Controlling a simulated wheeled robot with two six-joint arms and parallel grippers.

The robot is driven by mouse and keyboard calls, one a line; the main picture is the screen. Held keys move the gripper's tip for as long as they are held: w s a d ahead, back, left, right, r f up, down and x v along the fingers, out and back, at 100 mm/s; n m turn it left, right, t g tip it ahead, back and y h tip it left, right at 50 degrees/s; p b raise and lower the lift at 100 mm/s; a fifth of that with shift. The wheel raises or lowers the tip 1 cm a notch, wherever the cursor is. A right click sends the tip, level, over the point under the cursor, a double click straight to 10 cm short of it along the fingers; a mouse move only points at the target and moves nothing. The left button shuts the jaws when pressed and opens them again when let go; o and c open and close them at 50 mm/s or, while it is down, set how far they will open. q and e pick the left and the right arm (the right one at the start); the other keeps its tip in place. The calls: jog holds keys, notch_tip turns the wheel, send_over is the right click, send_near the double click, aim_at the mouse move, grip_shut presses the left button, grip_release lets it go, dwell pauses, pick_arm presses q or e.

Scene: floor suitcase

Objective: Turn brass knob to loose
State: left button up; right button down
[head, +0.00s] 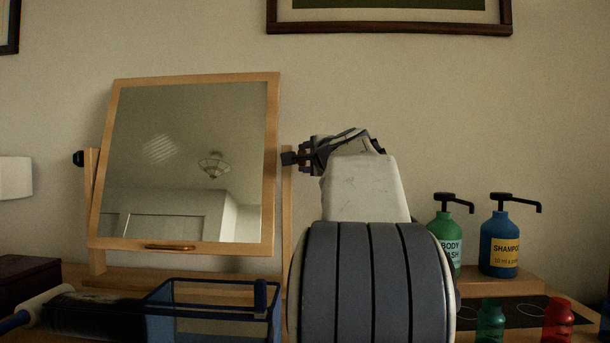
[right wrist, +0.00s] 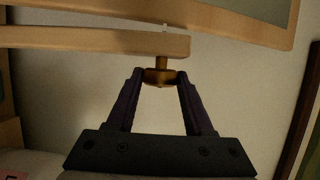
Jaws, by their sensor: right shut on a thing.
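The brass knob (right wrist: 160,77) shows in the right wrist view on a short shaft out of the wooden post (right wrist: 95,42). My right gripper (right wrist: 161,80) has one dark finger on each side of it and is shut on it. In the head view my right gripper (head: 290,158) is at the outer side of the right post (head: 287,215), and the knob is hidden there. The mirror (head: 185,165) in its wooden frame leans between two posts, top tilted back. My left gripper is not in view.
A dark knob (head: 78,157) sits on the left post. A blue wire basket (head: 215,283) and a roller-like thing (head: 60,308) are in front of the mirror. A green body wash bottle (head: 445,225), a blue shampoo bottle (head: 499,240) and small green and red bottles stand at right.

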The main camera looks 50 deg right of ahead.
jog(key=shift+f, duration=0.15)
dwell(0.4)
jog(key=shift+c, duration=1.4)
grip_release()
jog(key=shift+s, duration=0.1)
jog(key=b+v, duration=0.1)
jog(key=v, duration=0.9)
jog(key=shift+s+b, duration=0.15)
jog(key=shift+b, duration=0.2)
jog(key=shift+a, duration=0.1)
